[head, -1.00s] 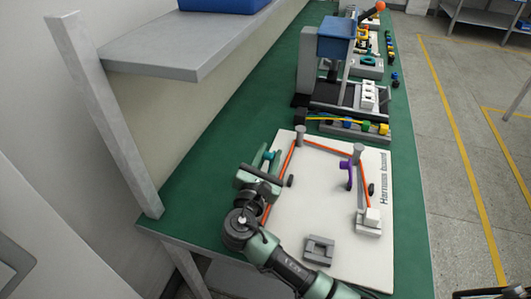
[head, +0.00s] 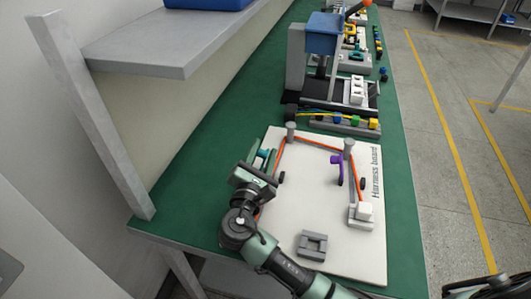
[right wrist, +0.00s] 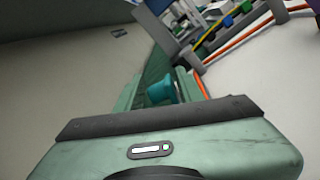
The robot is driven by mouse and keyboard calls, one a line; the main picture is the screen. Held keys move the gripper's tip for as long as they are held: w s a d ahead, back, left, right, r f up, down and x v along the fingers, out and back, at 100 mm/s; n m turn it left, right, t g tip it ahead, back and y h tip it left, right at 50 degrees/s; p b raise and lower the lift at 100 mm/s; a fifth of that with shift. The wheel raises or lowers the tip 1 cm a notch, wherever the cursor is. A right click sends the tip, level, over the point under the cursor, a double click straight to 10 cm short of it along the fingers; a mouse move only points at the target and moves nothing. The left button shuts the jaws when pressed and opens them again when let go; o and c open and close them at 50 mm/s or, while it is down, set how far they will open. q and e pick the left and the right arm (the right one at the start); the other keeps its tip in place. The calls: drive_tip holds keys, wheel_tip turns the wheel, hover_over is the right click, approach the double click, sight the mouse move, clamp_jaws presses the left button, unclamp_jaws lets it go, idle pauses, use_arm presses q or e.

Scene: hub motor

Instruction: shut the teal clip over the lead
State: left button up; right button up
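The teal clip (right wrist: 162,91) shows between the two fingers of my right gripper (right wrist: 160,88) in the right wrist view. In the head view the clip (head: 262,158) is a small teal patch at the board's left edge, partly hidden by the gripper (head: 262,160). The fingers look open, one on each side of the clip, with some space around it. Whether the clip's jaw is open or shut I cannot tell. The orange lead (head: 316,145) runs around the posts and passes beside the clip (right wrist: 202,84). My left gripper is not in view.
The white harness board (head: 310,205) lies on the green bench (head: 195,165). A purple clip (head: 336,170), grey posts (head: 348,148), a white block (head: 364,211) and a grey fixture (head: 311,245) stand on it. A grey shelf (head: 180,45) overhangs at the left.

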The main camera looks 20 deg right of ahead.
drive_tip(key=shift+a, duration=0.15)
drive_tip(key=shift+f, duration=0.1)
drive_tip(key=shift+s, duration=0.3)
drive_tip(key=b+v, duration=0.1)
drive_tip(key=v, duration=0.6)
drive_tip(key=shift+a, duration=0.2)
